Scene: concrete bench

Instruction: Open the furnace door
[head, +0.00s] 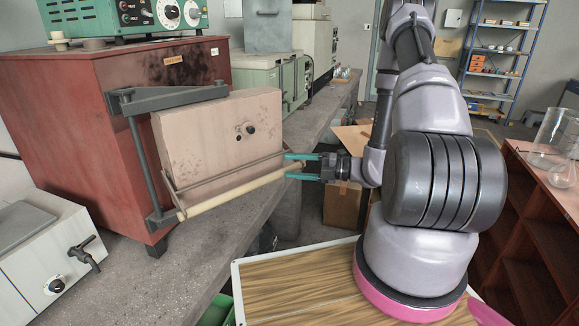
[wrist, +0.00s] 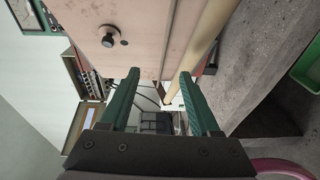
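The red furnace (head: 55,110) stands on the bench at the left. Its thick beige door (head: 215,135) hangs on a grey hinge frame (head: 140,150) and reaches past the furnace's right edge, so it appears swung partly out. The furnace opening is hidden behind it. A long pale rod handle (head: 230,193) runs along the door's lower edge. My gripper (head: 298,166) is at the rod's right end, its teal fingers apart, one on either side. In the wrist view, the rod (wrist: 207,40) ends between the open fingers (wrist: 158,75), with a gap visible. The door (wrist: 140,25) lies just beyond.
A white appliance (head: 50,255) sits at the front left of the bench. A green instrument (head: 125,15) stands on the furnace. More equipment (head: 275,75) stands farther back. A wooden shelf unit with glassware (head: 550,145) is at the right.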

